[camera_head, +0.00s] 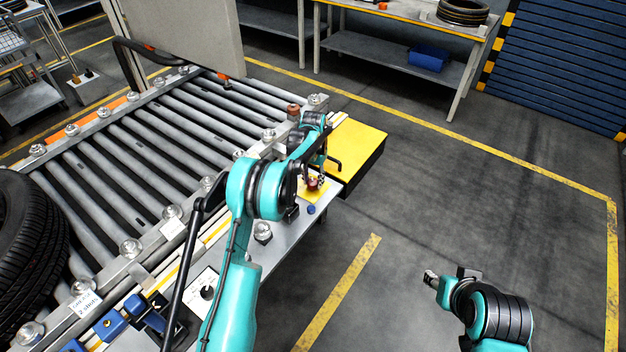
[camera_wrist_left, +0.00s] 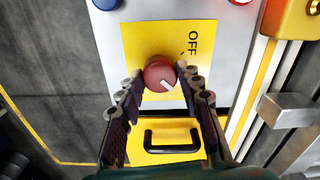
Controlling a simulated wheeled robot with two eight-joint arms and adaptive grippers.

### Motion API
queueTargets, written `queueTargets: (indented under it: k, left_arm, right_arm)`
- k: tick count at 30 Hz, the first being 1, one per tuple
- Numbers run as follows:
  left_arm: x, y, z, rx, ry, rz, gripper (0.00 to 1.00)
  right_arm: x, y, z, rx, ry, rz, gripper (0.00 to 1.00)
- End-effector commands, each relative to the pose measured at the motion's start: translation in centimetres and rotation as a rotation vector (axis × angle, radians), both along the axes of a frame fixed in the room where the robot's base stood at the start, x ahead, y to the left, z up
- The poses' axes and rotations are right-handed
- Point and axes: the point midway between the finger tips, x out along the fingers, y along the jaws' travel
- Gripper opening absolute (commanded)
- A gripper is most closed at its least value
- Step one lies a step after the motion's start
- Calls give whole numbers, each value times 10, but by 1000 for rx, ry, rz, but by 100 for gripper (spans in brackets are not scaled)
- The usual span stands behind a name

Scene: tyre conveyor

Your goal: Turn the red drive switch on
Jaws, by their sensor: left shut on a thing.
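The red drive switch (camera_wrist_left: 158,72) is a round knob on a yellow plate (camera_wrist_left: 143,38) in the left wrist view. A white mark on the knob points to the lower right of that picture. The word OFF is printed above and right of the knob. My left gripper (camera_wrist_left: 160,76) has one finger on each side of the knob and is shut on it. In the head view the switch (camera_head: 312,183) shows small beneath my left gripper (camera_head: 318,180). My right arm is at the lower right of the head view, away from the panel; its finger state does not show clearly.
A black handle (camera_wrist_left: 172,141) on a yellow box (camera_head: 359,150) is close to the switch. A blue button (camera_head: 311,209) is on the panel. The roller conveyor (camera_head: 140,150) with a tyre (camera_head: 30,235) lies left. Open floor lies right.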

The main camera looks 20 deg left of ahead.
Motion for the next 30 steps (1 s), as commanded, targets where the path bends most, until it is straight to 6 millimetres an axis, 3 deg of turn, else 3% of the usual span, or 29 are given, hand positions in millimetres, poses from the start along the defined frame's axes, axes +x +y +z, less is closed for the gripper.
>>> queueTargets:
  k: [8, 9, 11, 22, 26, 30]
  left_arm:
    - [0, 0, 0, 0, 0, -2, 6]
    - [0, 0, 0, 0, 0, -2, 43]
    - [0, 0, 0, 0, 0, -1, 56]
    - [0, 0, 5, 0, 0, 0, 56]
    - [0, 0, 23, 0, 0, 0, 56]
    - [0, 0, 54, 0, 0, 0, 56]
  right_arm:
    - [0, 0, 0, 0, 0, 0, 40]
    - [0, 0, 0, 0, 0, 0, 40]
    - [0, 0, 0, 0, 0, 0, 40]
    - [0, 0, 0, 0, 0, 0, 40]
    - [0, 0, 0, 0, 0, 0, 40]
    - [0, 0, 0, 0, 0, 0, 40]
